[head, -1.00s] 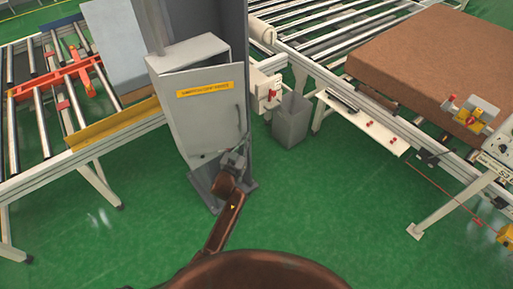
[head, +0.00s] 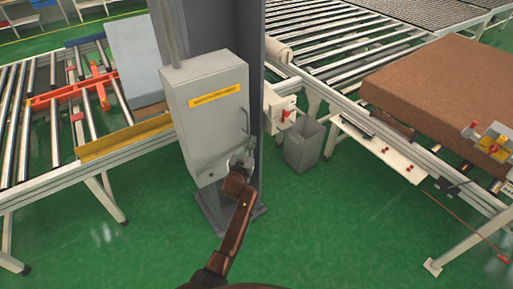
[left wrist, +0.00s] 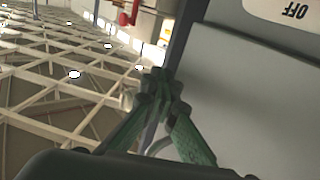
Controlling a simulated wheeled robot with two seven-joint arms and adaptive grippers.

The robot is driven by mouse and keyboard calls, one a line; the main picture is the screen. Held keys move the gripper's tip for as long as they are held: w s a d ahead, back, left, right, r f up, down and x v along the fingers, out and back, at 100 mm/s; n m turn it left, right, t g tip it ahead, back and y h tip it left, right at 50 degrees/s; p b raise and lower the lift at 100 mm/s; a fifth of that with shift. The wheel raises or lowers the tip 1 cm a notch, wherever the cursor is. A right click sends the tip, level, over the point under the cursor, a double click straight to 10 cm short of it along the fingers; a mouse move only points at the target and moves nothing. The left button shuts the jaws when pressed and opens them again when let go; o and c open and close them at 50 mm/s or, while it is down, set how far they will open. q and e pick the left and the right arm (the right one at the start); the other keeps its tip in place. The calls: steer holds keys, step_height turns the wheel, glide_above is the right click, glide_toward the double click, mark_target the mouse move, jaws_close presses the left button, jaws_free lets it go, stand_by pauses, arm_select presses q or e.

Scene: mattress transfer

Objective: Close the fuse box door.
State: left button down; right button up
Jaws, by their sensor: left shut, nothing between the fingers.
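The grey fuse box (head: 207,58) is fixed to a grey column in the head view. Its door (head: 212,125), with a yellow label and a handle on the right edge, looks flush with the box, and no gap shows along the top. My left gripper (head: 241,158) is at the lower right corner of the door, shut and empty. Whether it touches the door cannot be told. In the left wrist view its shut fingers (left wrist: 160,85) are beside a pale grey panel (left wrist: 260,85) with an upside-down OFF label. My right gripper is out of view.
The grey column (head: 252,110) stands behind the box. A grey bin (head: 303,145) is to its right. A roller conveyor (head: 45,130) lies left, another (head: 340,45) behind right, with a brown mattress (head: 440,90). Green floor in front is clear.

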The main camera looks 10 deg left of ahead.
arm_select(q)
steer(key=shift+w+a, duration=0.1)
steer(key=shift+w, duration=0.25)
steer(key=shift+a, duration=0.1)
steer(key=shift+s, duration=0.1)
